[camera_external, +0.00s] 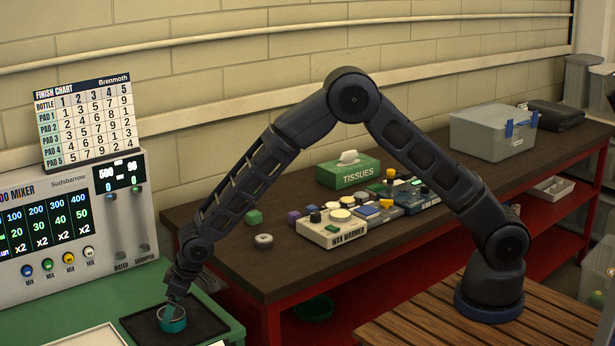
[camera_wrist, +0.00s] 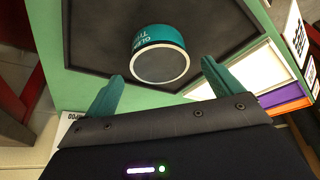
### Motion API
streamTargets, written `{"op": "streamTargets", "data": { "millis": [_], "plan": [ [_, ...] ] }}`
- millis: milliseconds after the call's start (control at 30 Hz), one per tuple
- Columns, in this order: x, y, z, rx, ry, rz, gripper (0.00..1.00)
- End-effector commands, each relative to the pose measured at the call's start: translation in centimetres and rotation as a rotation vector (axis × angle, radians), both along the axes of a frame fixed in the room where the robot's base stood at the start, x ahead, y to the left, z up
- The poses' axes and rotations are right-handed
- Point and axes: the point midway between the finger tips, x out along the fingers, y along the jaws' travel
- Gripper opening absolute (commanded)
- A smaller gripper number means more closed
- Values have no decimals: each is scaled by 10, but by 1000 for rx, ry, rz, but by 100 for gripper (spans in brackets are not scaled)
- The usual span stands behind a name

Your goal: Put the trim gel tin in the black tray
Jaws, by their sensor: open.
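My gripper (camera_external: 174,300) is just above the tin in the outside view. In the wrist view my gripper (camera_wrist: 163,72) has its two teal fingers spread apart, with clear gaps to the tin between and beyond their tips. The fingers hold nothing.
The mixer machine (camera_external: 70,225) stands close behind the tray, with a finish chart (camera_external: 88,120) on top. A white panel (camera_external: 85,337) lies left of the tray.

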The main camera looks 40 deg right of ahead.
Motion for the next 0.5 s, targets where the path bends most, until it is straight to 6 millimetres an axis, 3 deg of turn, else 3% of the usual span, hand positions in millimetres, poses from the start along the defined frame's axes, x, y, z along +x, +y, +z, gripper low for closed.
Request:
{"op": "streamTargets", "data": {
  "millis": [200, 500],
  "plan": [
    [-11, -11, 38, 2, 0, -1, 91],
    [-22, -21, 72, 1, 1, -1, 91]
  ]
}}
